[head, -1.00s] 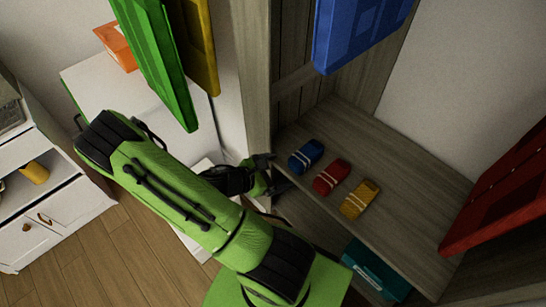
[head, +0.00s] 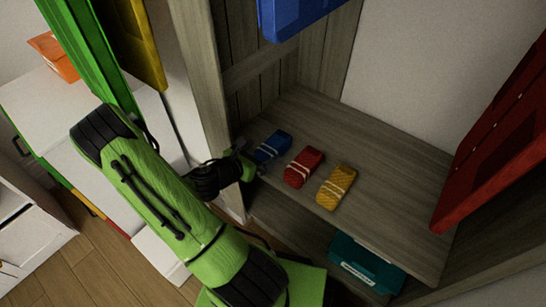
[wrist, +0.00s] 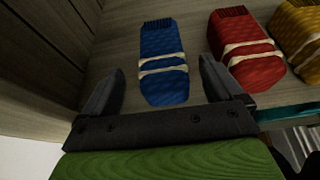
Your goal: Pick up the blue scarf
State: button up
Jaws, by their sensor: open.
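The blue scarf (head: 272,146) is a folded bundle with pale bands, lying on the wooden shelf at the left of a row. In the wrist view the blue scarf (wrist: 163,62) lies ahead, with its near end between the fingers of my gripper (wrist: 160,88). The fingers are open, one on each side, with gaps to the scarf. In the head view my gripper (head: 250,160) is at the shelf's left front edge, close to the scarf and partly hidden by my arm.
A red scarf (head: 303,167) lies close to the right of the blue one, and a yellow scarf (head: 337,187) beyond it. A wooden side panel (head: 205,90) stands left of the shelf (head: 395,200). A teal box (head: 365,265) sits below. The shelf's right part is clear.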

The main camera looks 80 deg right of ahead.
aim_at(266, 150)
jog(key=b+x, duration=0.1)
jog(key=x, duration=0.4)
jog(key=shift+s+d+f, duration=0.1)
jog(key=shift+s+f, duration=0.05)
jog(key=shift+s, duration=0.05)
jog(key=shift+c, duration=0.2)
